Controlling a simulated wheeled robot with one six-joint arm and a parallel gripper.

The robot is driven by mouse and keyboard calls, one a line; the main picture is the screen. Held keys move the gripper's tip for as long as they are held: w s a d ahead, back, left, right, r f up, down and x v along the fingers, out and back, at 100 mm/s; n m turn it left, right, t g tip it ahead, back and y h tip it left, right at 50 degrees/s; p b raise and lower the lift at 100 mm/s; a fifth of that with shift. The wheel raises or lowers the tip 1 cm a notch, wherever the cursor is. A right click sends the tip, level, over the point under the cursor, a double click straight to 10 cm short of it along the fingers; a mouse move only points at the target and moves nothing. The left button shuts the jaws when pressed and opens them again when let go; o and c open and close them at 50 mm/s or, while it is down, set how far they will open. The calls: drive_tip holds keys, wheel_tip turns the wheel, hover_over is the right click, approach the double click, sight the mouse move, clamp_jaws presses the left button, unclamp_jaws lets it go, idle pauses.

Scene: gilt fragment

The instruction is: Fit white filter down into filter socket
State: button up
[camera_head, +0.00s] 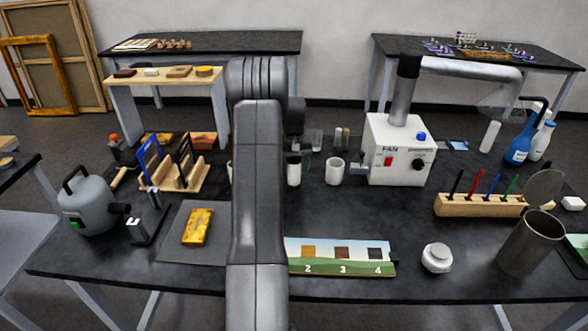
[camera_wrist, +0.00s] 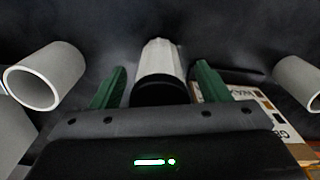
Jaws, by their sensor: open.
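A white ribbed cylinder with a black end, likely the white filter (camera_wrist: 161,62), stands between the green fingers of my gripper (camera_wrist: 161,70) in the wrist view. The fingers are open, with a visible gap on each side of it. In the head view the white cylinder (camera_head: 294,174) stands on the table just right of my arm. My gripper (camera_head: 298,150) is there, partly hidden behind the arm. A hollow white cup (camera_head: 334,173) stands to its right. I cannot tell which thing is the filter socket.
A white fan box (camera_head: 400,155) with a grey duct stands right of the cup. Hollow white cylinders flank my gripper at left (camera_wrist: 45,78) and right (camera_wrist: 300,80) in the wrist view. A numbered panel (camera_head: 340,256) and wooden rack (camera_head: 172,180) are nearby. The table between cup and panel is clear.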

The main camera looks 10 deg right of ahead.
drive_tip(key=shift+f, duration=1.05)
drive_tip(key=c, duration=1.1)
